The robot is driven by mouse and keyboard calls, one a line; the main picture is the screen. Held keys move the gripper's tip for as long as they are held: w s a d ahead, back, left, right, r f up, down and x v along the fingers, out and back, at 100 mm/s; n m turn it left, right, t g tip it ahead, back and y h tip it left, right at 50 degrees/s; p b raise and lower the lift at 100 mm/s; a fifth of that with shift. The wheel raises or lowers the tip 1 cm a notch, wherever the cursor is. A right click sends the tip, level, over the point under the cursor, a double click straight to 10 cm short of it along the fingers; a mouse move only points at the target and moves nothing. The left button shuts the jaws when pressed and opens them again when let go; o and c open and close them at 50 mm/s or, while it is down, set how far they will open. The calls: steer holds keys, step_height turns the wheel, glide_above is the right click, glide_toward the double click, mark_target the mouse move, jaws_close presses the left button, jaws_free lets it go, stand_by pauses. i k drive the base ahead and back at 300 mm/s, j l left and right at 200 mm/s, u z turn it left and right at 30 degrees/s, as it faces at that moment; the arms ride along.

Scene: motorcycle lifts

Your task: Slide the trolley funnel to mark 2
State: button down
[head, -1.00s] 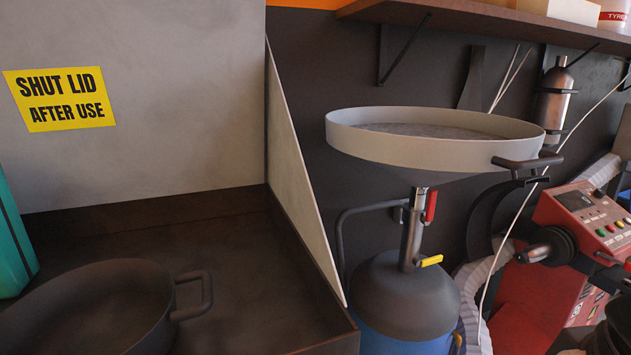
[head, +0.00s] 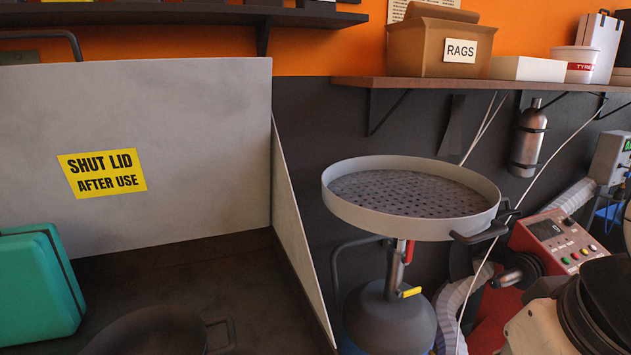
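The trolley funnel (head: 350,205) is a wide, shallow grey pan with a perforated plate inside. It sits on a metal post (head: 395,268) above a drum-shaped trolley (head: 388,318) with a dark domed top. A dark handle (head: 480,233) sticks out from the right of the pan's rim. A red lever (head: 408,252) and a yellow lever (head: 411,292) are on the post. No numbered marks can be made out. My gripper is not in view; only what looks like part of my arm shows at the lower right.
A grey-lidded bin or basin (head: 190,220) with a yellow sign stands left, holding a teal case (head: 35,285) and a dark round pan (head: 150,335). A red machine (head: 560,245) is right of the trolley. A shelf (head: 500,88) with a rags box runs above.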

mark_target(402, 199)
steer(key=i+j+z, duration=0.25)
steer(key=i, duration=0.2)
steer(key=z, duration=1.3)
